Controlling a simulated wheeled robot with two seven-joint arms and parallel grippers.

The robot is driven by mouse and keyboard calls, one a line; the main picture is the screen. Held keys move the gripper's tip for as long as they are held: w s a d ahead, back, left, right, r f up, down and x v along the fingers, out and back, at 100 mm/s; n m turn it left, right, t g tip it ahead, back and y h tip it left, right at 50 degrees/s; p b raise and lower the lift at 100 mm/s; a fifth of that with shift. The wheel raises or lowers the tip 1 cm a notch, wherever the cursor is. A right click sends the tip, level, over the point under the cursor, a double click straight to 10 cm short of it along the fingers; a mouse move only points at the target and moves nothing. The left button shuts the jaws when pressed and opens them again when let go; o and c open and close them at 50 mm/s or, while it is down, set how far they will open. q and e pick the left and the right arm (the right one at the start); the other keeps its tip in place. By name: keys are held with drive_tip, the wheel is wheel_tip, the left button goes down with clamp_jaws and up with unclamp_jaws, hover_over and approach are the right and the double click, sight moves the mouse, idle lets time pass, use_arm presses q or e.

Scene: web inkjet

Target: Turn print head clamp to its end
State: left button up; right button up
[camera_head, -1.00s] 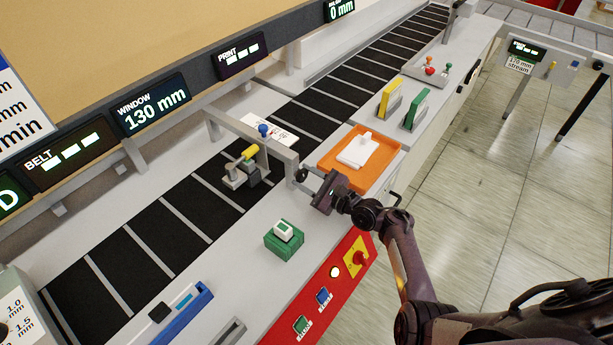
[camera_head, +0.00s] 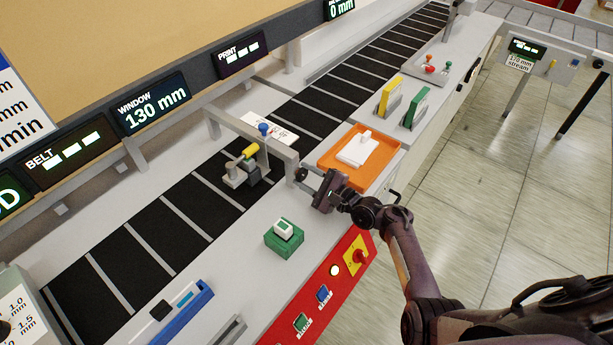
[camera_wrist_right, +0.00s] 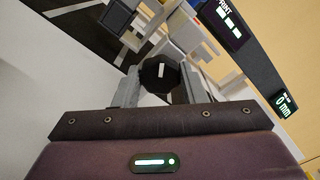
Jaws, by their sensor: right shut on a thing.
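The print head clamp is a black knob (camera_head: 301,174) at the near end of the grey print head bracket (camera_head: 270,146), which spans the dark belt (camera_head: 190,208). In the right wrist view the knob (camera_wrist_right: 160,73) has a faceted rim and a white index mark on its face. My right gripper (camera_head: 311,181) is shut on the knob, with one finger on each side of it in the right wrist view (camera_wrist_right: 160,88). In the head view the gripper hides part of the knob. My left gripper is out of view.
An orange tray (camera_head: 327,163) with a white block (camera_head: 357,151) lies close behind the gripper. A green block (camera_head: 284,244) with a white top stands on the grey deck in front. A red panel (camera_head: 318,318) with buttons and a yellow switch plate lines the near edge.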

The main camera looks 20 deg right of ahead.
drive_tip(key=o, duration=1)
drive_tip(key=v, duration=0.7)
drive_tip(key=shift+s+d, duration=0.2)
drive_tip(key=shift+s, duration=0.15)
